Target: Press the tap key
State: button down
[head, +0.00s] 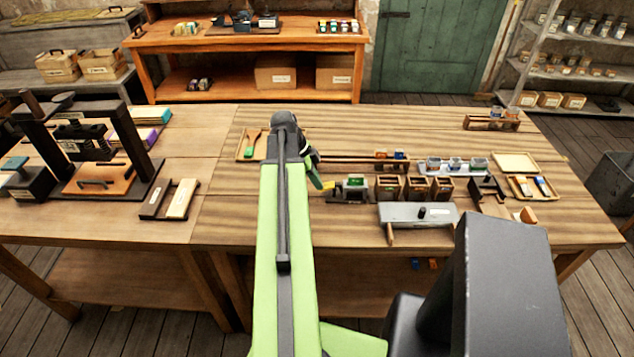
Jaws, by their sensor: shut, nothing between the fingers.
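My arm reaches out over the wooden table, and my gripper (317,178) points down and to the right at its far end. It is shut and empty, small in the view and partly hidden by my own arm. Just right of it stands a small grey device with a green part on top (353,186), with a yellow piece at its left end beside my fingertips. This may be the tap key, but it is too small to be sure. I cannot tell whether my gripper touches it.
A tray with a green-ended tool (249,146) lies left of my arm. A black press (88,150) stands far left.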

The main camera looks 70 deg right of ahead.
jog(key=w+p+v, duration=0.1)
jog(key=p+v, duration=1)
jog(key=v, duration=0.2)
jog(key=shift+w+a, duration=0.3)
jog(key=shift+w, duration=0.1)
jog(key=shift+f, duration=0.15)
